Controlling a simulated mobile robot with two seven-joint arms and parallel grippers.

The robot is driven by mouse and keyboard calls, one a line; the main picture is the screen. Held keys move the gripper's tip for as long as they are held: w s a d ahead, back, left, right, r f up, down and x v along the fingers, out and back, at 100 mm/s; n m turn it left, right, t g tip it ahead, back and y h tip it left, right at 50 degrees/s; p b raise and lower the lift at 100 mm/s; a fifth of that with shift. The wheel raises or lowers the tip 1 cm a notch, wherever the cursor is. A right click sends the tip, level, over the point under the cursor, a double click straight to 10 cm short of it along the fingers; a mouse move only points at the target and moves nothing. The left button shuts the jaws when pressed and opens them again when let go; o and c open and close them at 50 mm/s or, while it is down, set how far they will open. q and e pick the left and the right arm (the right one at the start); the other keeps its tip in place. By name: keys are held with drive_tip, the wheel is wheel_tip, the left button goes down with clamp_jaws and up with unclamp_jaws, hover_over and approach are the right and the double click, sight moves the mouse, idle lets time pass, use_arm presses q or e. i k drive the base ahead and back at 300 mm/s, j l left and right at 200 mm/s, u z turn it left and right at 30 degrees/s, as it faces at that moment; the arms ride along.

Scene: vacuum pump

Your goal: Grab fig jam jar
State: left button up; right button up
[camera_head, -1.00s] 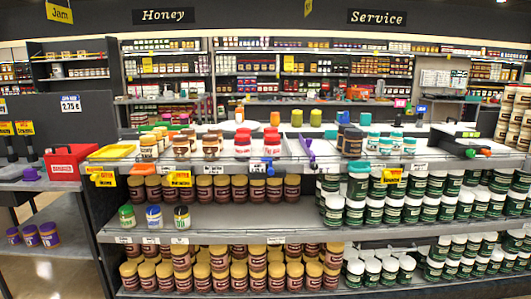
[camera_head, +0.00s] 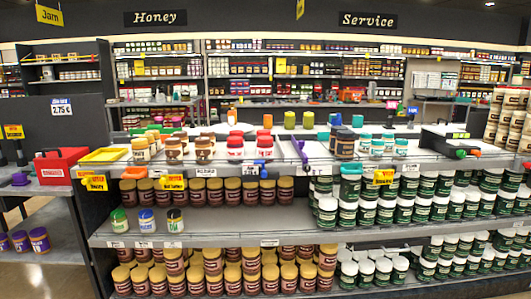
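No jar label is clear enough for me to tell which one is fig jam. Small jars with green, blue and black lids, such as the blue-lidded one (camera_head: 146,221), stand on the middle shelf at left. A yellow "Jam" sign (camera_head: 48,15) hangs at the upper left. Neither of my grippers is in view.
Brown jars (camera_head: 233,190) and green jars (camera_head: 386,212) fill much of the shelving. The middle shelf's centre (camera_head: 240,220) is bare. Floor shows at lower left.

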sight(264, 145)
drive_tip(key=i+j+z, duration=0.2)
drive_tip(key=i+j, duration=0.3)
drive_tip(key=i, duration=0.25)
drive_tip(key=i+j+z, duration=0.25)
drive_tip(key=i+j, duration=0.35)
drive_tip(key=i, duration=0.15)
